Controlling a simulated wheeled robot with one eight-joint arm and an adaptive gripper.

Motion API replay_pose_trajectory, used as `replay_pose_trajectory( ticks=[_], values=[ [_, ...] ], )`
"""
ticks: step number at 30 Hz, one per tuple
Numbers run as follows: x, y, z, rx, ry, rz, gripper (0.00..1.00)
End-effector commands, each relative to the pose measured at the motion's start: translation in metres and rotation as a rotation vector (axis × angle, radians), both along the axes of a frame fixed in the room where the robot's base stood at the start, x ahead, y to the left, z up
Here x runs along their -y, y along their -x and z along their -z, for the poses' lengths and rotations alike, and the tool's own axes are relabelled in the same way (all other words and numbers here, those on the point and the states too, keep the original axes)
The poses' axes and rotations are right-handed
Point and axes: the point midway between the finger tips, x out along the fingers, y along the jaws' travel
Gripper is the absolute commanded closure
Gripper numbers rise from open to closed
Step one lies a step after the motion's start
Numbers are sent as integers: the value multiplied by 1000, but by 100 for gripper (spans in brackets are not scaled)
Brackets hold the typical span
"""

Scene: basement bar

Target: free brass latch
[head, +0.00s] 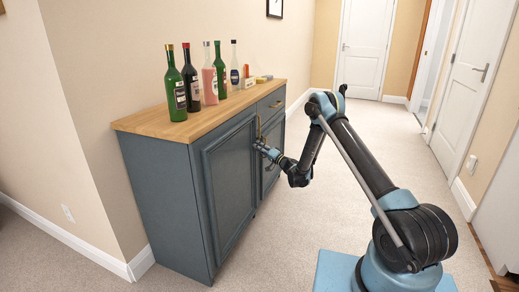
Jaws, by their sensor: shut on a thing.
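The brass latch (259,126) is a thin upright brass piece near the top of the blue-grey cabinet door's right edge, small in the head view. My gripper (261,145) is at the cabinet front, at the latch's lower end. It is shut on the latch, though the fingers are small and partly cover the lower end. The cabinet door (229,181) looks closed, flush with the front. My arm reaches in from the right.
The cabinet (160,205) has a wooden top (150,122) carrying several bottles, with a green one (176,92) nearest. Small yellow items stand at the far end. A drawer with a brass handle (276,104) is right of the door. Carpet (290,235) before the cabinet is clear.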

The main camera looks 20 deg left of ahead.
Motion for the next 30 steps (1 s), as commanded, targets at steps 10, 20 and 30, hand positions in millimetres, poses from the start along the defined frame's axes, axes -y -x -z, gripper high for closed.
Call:
replay_pose_trajectory(
  ticks=[10, 20, 30],
  values=[
    [0, -2, 3, 329, 27, 1, 100],
    [0, -4, 4, 637, 52, 2, 100],
    [1, -6, 4, 874, 72, 2, 100]
  ],
)
